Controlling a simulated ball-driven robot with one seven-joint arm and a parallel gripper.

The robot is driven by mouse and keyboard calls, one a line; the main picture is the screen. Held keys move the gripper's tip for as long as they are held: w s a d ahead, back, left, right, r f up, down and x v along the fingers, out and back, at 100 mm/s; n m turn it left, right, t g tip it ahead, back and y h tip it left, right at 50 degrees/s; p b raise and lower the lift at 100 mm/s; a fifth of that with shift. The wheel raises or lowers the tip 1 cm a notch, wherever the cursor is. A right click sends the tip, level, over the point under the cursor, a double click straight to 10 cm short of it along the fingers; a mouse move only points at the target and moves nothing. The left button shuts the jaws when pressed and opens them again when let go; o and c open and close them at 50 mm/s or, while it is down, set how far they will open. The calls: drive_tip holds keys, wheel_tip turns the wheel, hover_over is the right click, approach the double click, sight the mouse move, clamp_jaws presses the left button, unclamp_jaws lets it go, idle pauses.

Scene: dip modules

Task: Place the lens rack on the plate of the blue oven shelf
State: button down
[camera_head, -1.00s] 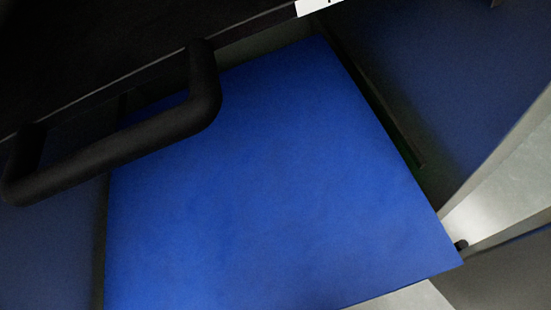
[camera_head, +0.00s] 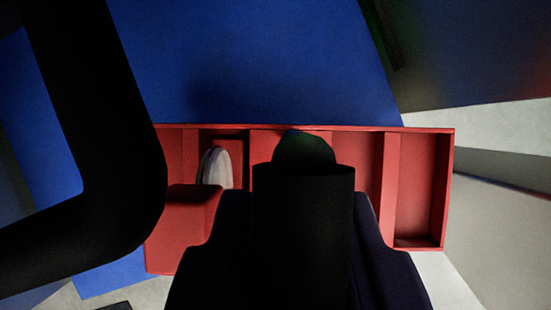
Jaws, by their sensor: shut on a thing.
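The red lens rack (camera_head: 180,230) spans the middle of the view, a long tray split by dividers into compartments. A pale grey ribbed disc (camera_head: 215,168) stands on edge in a left compartment. My gripper (camera_head: 303,180) is a dark shape at the lower middle, shut on the lens rack; its fingertips are too dark to make out. A dark rounded shape (camera_head: 303,148) shows just above it; I cannot tell what it is. The blue plate of the oven shelf (camera_head: 270,65) lies beyond the rack. The rack overlaps its near part in view; I cannot tell whether they touch.
A thick black handle (camera_head: 110,110) crosses the left side close to the camera, near the rack's left end. A dark panel (camera_head: 460,50) stands at the upper right. Pale surfaces show at the right and lower edge. The visible part of the blue plate is bare.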

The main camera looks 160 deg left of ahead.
drive_tip(key=shift+f+b, duration=1.25)
drive_tip(key=shift+f, duration=1.85)
drive_tip(key=shift+s+f, duration=0.1)
drive_tip(key=shift+f, duration=0.05)
drive_tip(key=shift+s+a+f+b, duration=0.1)
drive_tip(key=shift+s+f+b, duration=0.1)
drive_tip(key=shift+f+b, duration=0.35)
drive_tip(key=shift+s, duration=0.1)
drive_tip(key=c, duration=1)
unclamp_jaws()
drive_tip(key=shift+o, duration=0.2)
drive_tip(key=p+v, duration=0.1)
drive_tip(key=v, duration=0.3)
drive_tip(key=w+p+v, duration=0.1)
drive_tip(key=p+v, duration=0.1)
drive_tip(key=v, duration=0.2)
drive_tip(key=p+v, duration=0.2)
drive_tip(key=v, duration=0.3)
drive_tip(key=shift+w+r, duration=0.25)
